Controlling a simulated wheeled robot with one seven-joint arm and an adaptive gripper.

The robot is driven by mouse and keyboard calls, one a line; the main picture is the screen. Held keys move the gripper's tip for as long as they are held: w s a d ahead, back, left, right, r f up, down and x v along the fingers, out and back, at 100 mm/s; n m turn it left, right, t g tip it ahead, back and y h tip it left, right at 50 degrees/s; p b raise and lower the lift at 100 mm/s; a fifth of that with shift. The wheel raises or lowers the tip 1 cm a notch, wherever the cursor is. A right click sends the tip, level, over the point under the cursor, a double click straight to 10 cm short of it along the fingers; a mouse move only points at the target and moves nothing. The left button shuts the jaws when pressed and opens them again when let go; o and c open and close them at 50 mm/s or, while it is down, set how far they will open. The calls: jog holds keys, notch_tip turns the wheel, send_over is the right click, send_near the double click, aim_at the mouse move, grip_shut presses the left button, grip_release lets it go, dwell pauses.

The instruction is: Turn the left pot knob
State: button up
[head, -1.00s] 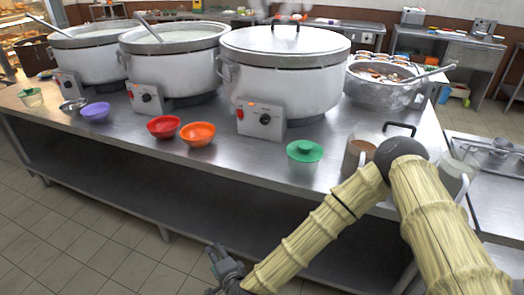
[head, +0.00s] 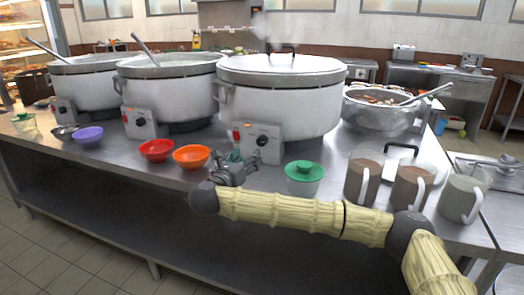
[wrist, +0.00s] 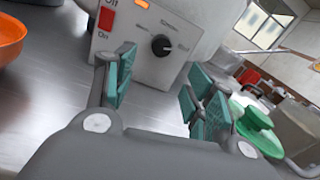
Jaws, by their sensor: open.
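Three white stockpots stand in a row: a left pot (head: 88,86), a middle pot (head: 172,98) and a lidded right pot (head: 280,105). Each has a grey control box low on its front. The left pot's box (head: 64,111) is small in the head view, with a dark knob. My gripper (head: 238,160) is open and empty, in front of the right pot's box (head: 256,143). In the wrist view that box shows a black knob (wrist: 161,45), a red switch (wrist: 106,18) and a lit orange lamp (wrist: 142,3). The knob lies beyond the spread teal fingers (wrist: 163,92), apart from them.
An orange bowl (head: 191,157) and a red bowl (head: 156,150) stand left of my gripper, a purple bowl (head: 88,135) further left. Bare counter (head: 112,150) lies before the middle pot.

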aim_at(261, 143)
jog(key=x, duration=1)
jog(key=shift+w+d, duration=0.15)
jog(key=shift+w, duration=0.25)
jog(key=shift+c, duration=0.3)
jog(key=c, duration=0.9)
